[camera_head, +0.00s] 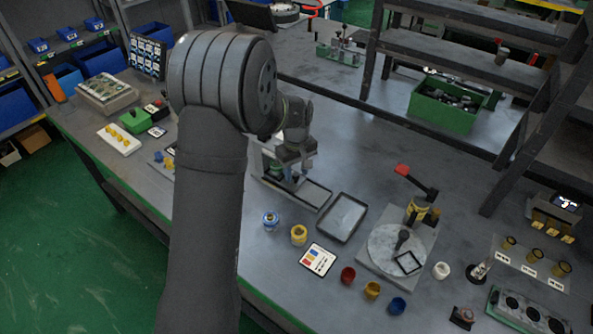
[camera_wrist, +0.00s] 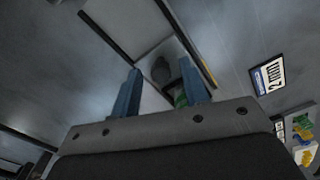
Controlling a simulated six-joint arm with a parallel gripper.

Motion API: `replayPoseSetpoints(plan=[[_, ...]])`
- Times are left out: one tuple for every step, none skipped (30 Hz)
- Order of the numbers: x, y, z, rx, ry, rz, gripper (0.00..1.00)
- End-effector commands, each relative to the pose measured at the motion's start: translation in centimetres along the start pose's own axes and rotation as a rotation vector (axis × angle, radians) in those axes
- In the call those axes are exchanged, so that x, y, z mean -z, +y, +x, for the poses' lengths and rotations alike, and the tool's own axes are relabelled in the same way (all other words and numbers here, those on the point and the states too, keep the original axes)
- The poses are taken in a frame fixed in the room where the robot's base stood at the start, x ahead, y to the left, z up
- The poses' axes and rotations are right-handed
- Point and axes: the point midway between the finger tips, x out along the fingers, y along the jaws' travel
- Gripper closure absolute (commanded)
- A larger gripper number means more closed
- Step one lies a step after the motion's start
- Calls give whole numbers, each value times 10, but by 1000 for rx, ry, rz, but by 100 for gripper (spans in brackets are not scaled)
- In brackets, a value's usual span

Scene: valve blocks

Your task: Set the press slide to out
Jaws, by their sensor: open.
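The press (camera_head: 268,160) is a grey frame on the bench, partly hidden behind my arm and gripper. A flat dark-edged slide or tray (camera_head: 316,193) extends from it towards the lower right; I cannot tell its exact position setting. My gripper (camera_head: 291,178) is over the press, pointing down, with its jaws apart. In the wrist view the two blue fingers (camera_wrist: 162,88) stand apart. Beyond them lie a grey plate (camera_wrist: 150,52) with a dark round spot (camera_wrist: 161,70) and a green part (camera_wrist: 181,98), half hidden by the right finger. I see nothing held.
A black-rimmed tray (camera_head: 359,203) lies right of the press. A blue-and-white part (camera_head: 270,220) and a yellow part (camera_head: 299,235) stand in front. A round fixture (camera_head: 385,247) with a red-handled lever (camera_head: 403,170) stands further right. A colour card (camera_head: 318,260) lies near the front.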

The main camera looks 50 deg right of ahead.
Motion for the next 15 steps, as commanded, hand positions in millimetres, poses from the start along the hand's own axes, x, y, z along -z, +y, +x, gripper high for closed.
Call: replayPoseSetpoints(plan=[[0,0,2,0,0,0,59],[0,0,2,0,0,0,59],[0,0,2,0,0,0,59],[0,0,2,0,0,0,59],[0,0,2,0,0,0,59],[0,0,2,0,0,0,59],[0,0,2,0,0,0,59],[0,0,2,0,0,0,59],[0,0,2,0,0,0,65],[0,0,2,0,0,0,71],[0,0,2,0,0,0,77],[0,0,2,0,0,0,84],[0,0,2,0,0,0,90],[0,0,2,0,0,0,96],[0,0,2,0,0,0,100]])
